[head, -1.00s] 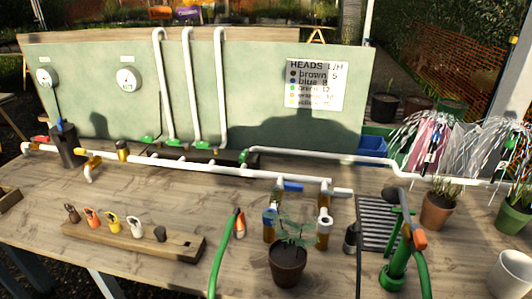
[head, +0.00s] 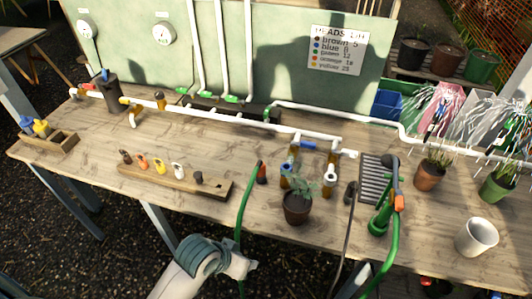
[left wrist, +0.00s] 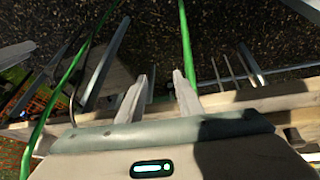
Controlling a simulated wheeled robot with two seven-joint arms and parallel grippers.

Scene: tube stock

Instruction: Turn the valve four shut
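Several valve handles show in the head view; no numbers are legible, so I cannot tell which is valve four. Green handles, one of them here (head: 232,99), sit at the feet of the white upright pipes. A blue handle (head: 308,145) lies on the right end of the white main pipe (head: 215,118). A yellow piece (head: 124,100) is on its left part. In the left wrist view my left gripper (left wrist: 160,90) is open and empty, with the table edge and green hoses beyond its fingers. My arm shows low in the head view, before the table. My right gripper is out of view.
A wooden rack (head: 175,183) with coloured nozzles lies on the table. A potted plant (head: 296,208), green hose (head: 249,205), green pump-like stand (head: 380,218) and white mug (head: 476,237) stand along the front and right. The table's middle left is fairly clear.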

